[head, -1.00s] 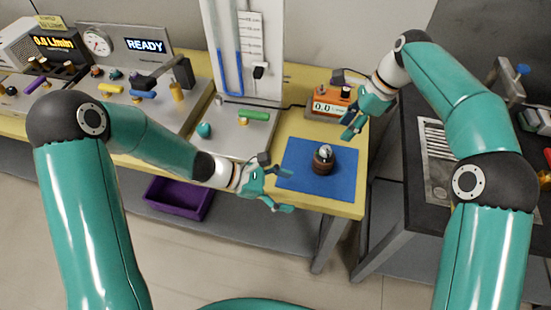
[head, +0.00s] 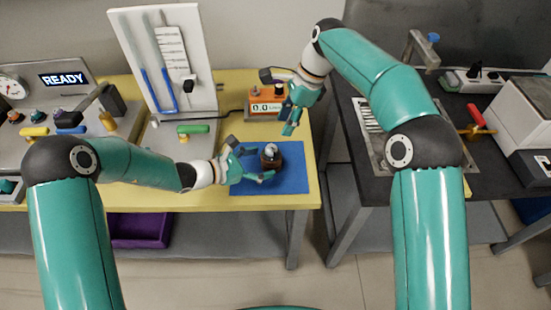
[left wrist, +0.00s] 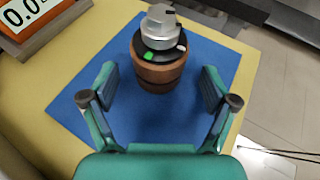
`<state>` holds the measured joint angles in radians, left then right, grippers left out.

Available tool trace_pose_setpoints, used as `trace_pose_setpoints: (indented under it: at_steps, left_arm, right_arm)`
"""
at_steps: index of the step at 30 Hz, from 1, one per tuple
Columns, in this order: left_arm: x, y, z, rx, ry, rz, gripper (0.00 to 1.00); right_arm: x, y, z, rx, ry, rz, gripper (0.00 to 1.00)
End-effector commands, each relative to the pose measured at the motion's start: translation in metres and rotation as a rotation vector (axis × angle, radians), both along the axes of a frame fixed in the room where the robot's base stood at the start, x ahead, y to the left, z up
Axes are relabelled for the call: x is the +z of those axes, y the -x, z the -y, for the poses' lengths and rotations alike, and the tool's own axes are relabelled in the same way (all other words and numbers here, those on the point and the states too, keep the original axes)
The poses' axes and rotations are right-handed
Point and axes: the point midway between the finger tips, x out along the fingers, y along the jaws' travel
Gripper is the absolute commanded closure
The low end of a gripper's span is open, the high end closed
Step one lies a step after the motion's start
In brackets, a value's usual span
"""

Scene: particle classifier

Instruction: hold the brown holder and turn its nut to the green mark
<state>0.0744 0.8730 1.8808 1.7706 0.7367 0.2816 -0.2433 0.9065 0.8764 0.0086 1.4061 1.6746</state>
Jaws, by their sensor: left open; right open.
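The brown holder (head: 268,163) stands upright on the blue mat (head: 290,184), with a silver nut (head: 271,150) on top. In the left wrist view the holder (left wrist: 158,76) is a round brown body under the silver nut (left wrist: 160,27), and a green mark (left wrist: 149,56) shows on the dark ring below the nut. My left gripper (head: 262,162) is open, its fingers pointing at the holder. In the left wrist view the open fingers (left wrist: 158,92) are to either side of the holder's near side, apart from it. My right gripper (head: 286,124) is open and empty, above and behind the holder.
An orange meter (head: 266,106) stands behind the mat. A white panel with a blue tube (head: 160,75) and a green-handled valve (head: 193,129) stand to the left. A dark bench with a sink (head: 375,130) is to the right, across a gap.

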Motion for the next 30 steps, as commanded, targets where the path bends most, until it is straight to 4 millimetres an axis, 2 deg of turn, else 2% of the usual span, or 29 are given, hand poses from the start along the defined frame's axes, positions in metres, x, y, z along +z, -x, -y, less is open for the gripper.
trace_pose_setpoints:
  at_steps: [3,10,23,26,30]
  left_arm:
    - [-0.01,-0.01,0.02,-0.003,-0.001,-0.001,0.14]
    - [-0.021,-0.024,0.043,0.0,0.0,0.0,0.14]
    - [-0.025,-0.028,0.05,0.001,-0.001,-0.001,0.14]
    - [-0.025,-0.028,0.05,0.001,-0.001,-0.001,0.27]
    - [-0.025,-0.028,0.05,0.001,-0.001,-0.001,0.5]
  right_arm:
    - [0.0,0.0,0.0,0.0,0.0,0.0,0.58]
    - [0.0,0.0,0.0,0.001,0.0,0.0,0.58]
    - [0.0,0.0,-0.001,0.001,0.0,0.0,0.58]
    - [0.0,0.0,-0.001,0.001,0.0,-0.001,0.58]
    - [0.0,0.0,-0.001,0.002,0.0,0.0,0.58]
